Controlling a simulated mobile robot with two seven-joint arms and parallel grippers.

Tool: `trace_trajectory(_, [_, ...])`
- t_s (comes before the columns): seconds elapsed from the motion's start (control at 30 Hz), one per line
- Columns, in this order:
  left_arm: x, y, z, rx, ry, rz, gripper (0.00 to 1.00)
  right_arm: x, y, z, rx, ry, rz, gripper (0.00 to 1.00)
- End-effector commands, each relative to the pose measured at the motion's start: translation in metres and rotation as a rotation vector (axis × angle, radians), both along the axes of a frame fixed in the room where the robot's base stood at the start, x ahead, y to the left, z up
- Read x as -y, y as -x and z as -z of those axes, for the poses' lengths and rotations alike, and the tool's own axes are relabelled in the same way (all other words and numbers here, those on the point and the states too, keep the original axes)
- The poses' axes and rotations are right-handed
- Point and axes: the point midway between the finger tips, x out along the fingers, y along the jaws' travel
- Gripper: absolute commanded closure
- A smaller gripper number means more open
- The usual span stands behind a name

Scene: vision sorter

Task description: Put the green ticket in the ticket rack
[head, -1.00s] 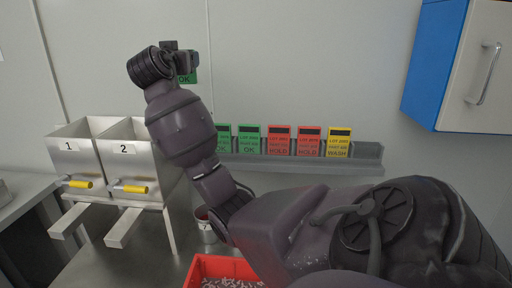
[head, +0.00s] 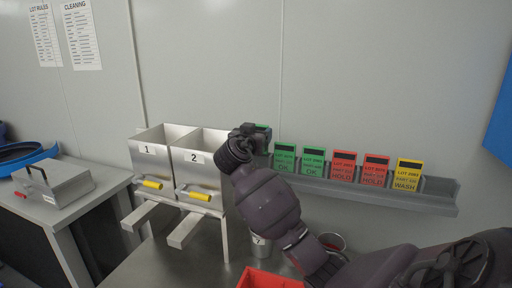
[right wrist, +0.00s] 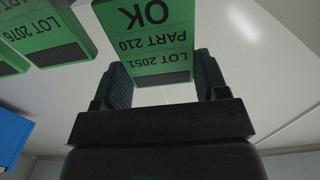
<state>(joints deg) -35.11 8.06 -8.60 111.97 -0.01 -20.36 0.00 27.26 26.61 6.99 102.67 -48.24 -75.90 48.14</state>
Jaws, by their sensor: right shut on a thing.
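My right gripper (head: 256,130) is at the left end of the grey ticket rack (head: 441,189), level with the tickets standing there. It is shut on a green ticket (right wrist: 155,38), which reads LOT 2051, PART 210, OK and appears upside down between the fingers in the right wrist view. In the head view only a sliver of this ticket (head: 264,132) shows behind the gripper. Whether it touches the rack is hidden. My left gripper is not in view.
The rack holds two green tickets (head: 312,161), two red tickets (head: 343,165) and a yellow ticket (head: 407,174). Its right end is empty. Metal bins 1 (head: 152,158) and 2 (head: 199,164) stand left of my arm. A red crate (head: 268,279) is below.

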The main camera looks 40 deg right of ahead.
Motion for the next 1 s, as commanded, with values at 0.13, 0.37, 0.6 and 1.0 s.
trace_trajectory(0.13, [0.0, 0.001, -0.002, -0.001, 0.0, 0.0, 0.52, 0.0, 0.0, 0.012, -0.004, 0.002, 0.0, 0.55])
trace_trajectory(0.37, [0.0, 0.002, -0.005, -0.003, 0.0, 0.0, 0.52, 0.0, 0.0, 0.04, -0.002, 0.001, -0.001, 0.55])
trace_trajectory(0.6, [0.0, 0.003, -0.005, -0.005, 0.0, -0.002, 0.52, 0.0, 0.0, 0.045, 0.001, 0.0, -0.001, 0.55])
trace_trajectory(1.0, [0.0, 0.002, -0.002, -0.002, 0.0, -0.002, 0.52, 0.0, 0.0, 0.047, 0.001, 0.0, -0.001, 0.22])
